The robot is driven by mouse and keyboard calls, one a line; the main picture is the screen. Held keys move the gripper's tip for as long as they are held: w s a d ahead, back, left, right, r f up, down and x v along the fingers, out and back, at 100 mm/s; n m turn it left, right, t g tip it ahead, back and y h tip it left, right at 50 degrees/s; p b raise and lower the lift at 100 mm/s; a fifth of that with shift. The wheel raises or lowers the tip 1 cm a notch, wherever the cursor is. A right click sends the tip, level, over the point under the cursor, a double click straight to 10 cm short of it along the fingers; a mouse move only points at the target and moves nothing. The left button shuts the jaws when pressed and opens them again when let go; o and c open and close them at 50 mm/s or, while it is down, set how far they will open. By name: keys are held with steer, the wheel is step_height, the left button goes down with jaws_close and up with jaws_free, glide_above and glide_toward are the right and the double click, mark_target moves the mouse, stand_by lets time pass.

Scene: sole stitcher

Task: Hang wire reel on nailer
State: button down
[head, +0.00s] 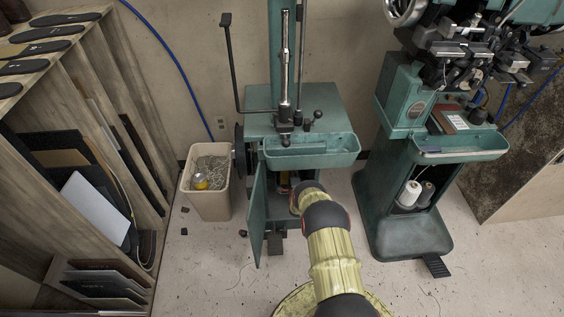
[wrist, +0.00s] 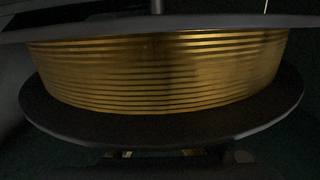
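The wire reel (wrist: 160,75) fills the wrist view very close up: gold-coloured wire wound between two dark flanges, the lower flange (wrist: 160,128) showing as a wide rim. In the head view my arm reaches into the open lower cabinet of the middle green machine (head: 300,122), which may be the nailer. My gripper is hidden there, and no fingers show clearly in the wrist view, so I cannot tell whether they touch the reel. A dark disc (head: 239,143) shows at the machine's left side.
The green cabinet door (head: 258,211) stands open left of my arm. A beige bin (head: 208,190) stands further left, beside a wooden rack (head: 120,75). Another green machine (head: 405,215) with white spools (head: 411,192) stands right. The floor between the machines is mostly clear.

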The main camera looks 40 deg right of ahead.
steer(key=shift+w+r, duration=0.1)
steer(key=shift+r, duration=0.4)
steer(key=shift+r+p, duration=0.5)
steer(key=shift+r, duration=0.1)
steer(key=shift+s+a, duration=0.1)
steer(key=shift+s, duration=0.15)
steer(key=p+v, duration=0.4)
steer(key=v, duration=0.5)
stand_by(1.9)
steer(key=shift+s, duration=0.2)
steer(key=shift+a, duration=0.1)
